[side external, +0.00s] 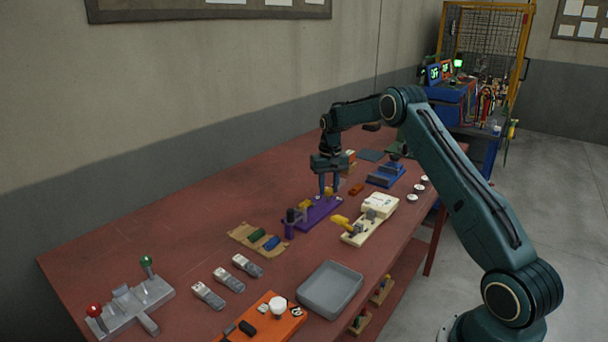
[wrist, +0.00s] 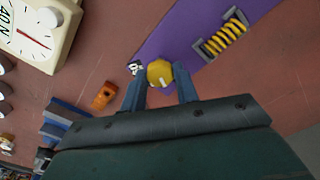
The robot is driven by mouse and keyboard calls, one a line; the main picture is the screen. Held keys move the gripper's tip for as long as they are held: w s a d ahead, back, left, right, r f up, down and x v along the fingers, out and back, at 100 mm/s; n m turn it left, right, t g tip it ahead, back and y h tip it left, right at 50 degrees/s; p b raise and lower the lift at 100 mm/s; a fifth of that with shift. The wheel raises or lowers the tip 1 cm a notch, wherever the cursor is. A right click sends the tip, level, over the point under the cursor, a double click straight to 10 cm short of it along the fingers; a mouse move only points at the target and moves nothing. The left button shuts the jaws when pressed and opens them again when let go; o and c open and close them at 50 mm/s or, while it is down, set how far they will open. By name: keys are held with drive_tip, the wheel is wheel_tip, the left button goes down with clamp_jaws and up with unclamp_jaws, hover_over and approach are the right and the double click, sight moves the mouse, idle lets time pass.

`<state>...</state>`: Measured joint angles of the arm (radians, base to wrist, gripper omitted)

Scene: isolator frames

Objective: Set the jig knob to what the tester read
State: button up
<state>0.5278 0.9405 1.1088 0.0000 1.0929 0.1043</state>
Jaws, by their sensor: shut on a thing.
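The purple jig (side external: 322,212) lies on the red table and also fills the upper middle of the wrist view (wrist: 195,28). It carries a yellow spring (wrist: 227,36) and a yellow knob (wrist: 159,72) with a pale mark. My gripper (side external: 328,190) points down over the jig's far end; in the wrist view its fingers (wrist: 160,86) are shut on the knob from both sides. The cream tester (side external: 380,204) stands just right of the jig. Its dial with a red needle (wrist: 35,38) shows at the upper left of the wrist view; the value is too small to read surely.
A small orange block (wrist: 103,95) and a blue fixture (side external: 386,174) lie close by. A cardboard piece with green and blue parts (side external: 258,238), a grey tray (side external: 330,290) and an orange box (side external: 262,322) stand nearer. The table's left back is clear.

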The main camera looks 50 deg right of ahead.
sight(328, 189)
drive_tip(key=m, duration=0.7)
drive_tip(key=shift+r, duration=0.1)
idle(0.5)
drive_tip(key=o, duration=1)
wheel_tip(328, 189, up, 14)
drive_tip(key=shift+f, duration=0.1)
idle(0.4)
